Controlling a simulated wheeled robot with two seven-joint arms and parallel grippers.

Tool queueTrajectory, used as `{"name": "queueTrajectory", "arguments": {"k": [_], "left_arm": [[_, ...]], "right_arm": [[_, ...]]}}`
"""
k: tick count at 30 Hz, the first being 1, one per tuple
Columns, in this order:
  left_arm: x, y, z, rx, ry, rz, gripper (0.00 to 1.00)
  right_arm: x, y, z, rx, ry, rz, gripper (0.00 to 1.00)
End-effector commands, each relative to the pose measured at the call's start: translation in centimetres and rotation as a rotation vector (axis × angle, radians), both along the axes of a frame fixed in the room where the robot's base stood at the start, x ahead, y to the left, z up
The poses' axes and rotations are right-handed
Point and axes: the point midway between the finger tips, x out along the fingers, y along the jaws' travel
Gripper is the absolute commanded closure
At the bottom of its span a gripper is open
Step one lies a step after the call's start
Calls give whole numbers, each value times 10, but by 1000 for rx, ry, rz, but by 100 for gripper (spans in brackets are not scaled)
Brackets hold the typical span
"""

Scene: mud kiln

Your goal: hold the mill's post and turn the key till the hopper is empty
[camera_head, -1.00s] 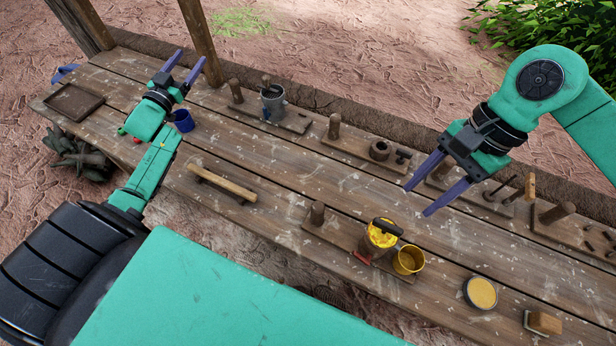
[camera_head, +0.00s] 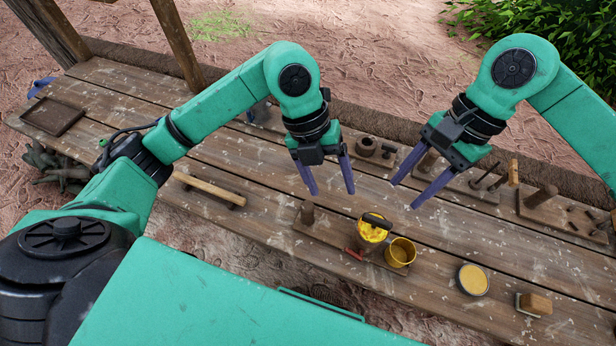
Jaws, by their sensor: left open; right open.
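The mill has a hopper (camera_head: 368,234) filled with yellow stuff, with a dark key (camera_head: 378,221) lying across its top. An upright wooden post (camera_head: 307,213) stands at the left end of the mill's board (camera_head: 331,241). A yellow cup (camera_head: 400,253) stands just right of the hopper. My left gripper (camera_head: 332,192) is open and empty, pointing down, in the picture just above and right of the post and apart from it. My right gripper (camera_head: 404,195) is open and empty, up and right of the hopper.
Other boards with posts line the table's back edge, partly hidden by my arms. A round yellow-topped dish (camera_head: 473,280) and a wooden block (camera_head: 534,304) are at the front right. A wooden bar (camera_head: 209,189) and a dark tray (camera_head: 53,116) lie to the left.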

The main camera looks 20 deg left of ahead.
Motion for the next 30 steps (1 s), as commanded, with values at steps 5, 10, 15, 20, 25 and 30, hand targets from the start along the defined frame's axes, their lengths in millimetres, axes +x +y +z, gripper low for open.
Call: {"name": "queueTrajectory", "arguments": {"k": [5,10,15,20,25,30], "left_arm": [[-1,38,-16,344,-145,-26,26],[0,43,-33,381,-157,-21,26],[-1,43,-72,379,-153,-21,26],[-1,43,-112,377,-153,-22,26],[0,42,-147,376,-155,-21,26],[0,42,-162,375,-158,-23,26]], "right_arm": [[0,0,0,0,0,0,50],[0,0,0,0,0,0,50],[0,0,0,0,0,0,50],[0,0,0,0,0,0,50],[0,0,0,0,0,0,50],[0,0,0,0,0,0,50]]}}
